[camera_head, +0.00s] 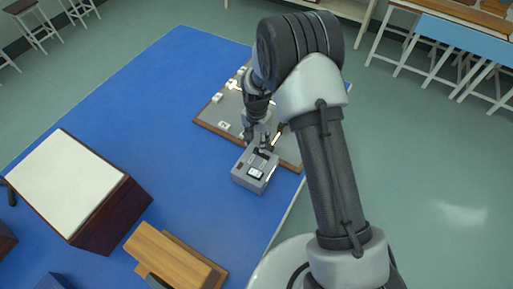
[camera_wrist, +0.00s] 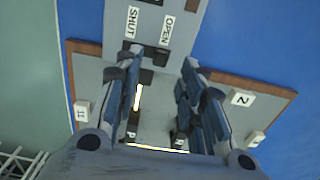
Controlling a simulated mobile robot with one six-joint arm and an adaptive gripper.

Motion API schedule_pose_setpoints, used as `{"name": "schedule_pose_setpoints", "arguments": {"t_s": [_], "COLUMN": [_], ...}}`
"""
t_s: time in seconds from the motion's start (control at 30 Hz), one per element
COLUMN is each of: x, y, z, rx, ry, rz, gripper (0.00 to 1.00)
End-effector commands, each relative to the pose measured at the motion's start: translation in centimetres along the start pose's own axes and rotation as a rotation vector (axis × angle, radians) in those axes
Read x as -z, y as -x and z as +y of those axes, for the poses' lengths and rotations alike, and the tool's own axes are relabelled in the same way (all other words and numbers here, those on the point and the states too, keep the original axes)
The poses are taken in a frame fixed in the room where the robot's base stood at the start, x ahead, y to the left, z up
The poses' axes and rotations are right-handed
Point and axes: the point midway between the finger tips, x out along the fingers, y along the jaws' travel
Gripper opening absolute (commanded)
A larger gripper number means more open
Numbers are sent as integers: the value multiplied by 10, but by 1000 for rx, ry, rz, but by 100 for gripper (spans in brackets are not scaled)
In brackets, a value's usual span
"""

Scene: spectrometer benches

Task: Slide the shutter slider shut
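The grey shutter box (camera_head: 243,181) stands on the blue bench, beside the near edge of a wood-framed board. Its top carries the labels SHUT (camera_wrist: 132,23) and OPEN (camera_wrist: 167,30) in the wrist view. A small dark block (camera_wrist: 160,57), apparently the shutter slider, shows just below the OPEN label. My gripper (camera_wrist: 160,62) points down at the box with its two fingers apart, one on each side of the dark block. I cannot tell whether either finger touches it. In the head view my gripper (camera_head: 259,143) is over the box's far end.
The grey board (camera_head: 210,113) with small numbered tags lies under and behind my gripper. A dark box with a pale top (camera_head: 68,185) and a wooden block (camera_head: 168,258) stand on the left and near parts of the bench. The blue bench (camera_head: 170,85) is clear at the far left.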

Motion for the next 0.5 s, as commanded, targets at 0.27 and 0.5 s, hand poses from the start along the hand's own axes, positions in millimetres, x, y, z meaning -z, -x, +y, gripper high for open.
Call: {"name": "schedule_pose_setpoints", "arguments": {"t_s": [0.27, 0.5], "x": [0, 1], "y": [-43, -51], "z": [0, -1], "rx": [0, 2], "ry": [0, 0], "rz": [0, 2], "gripper": [37, 37]}}
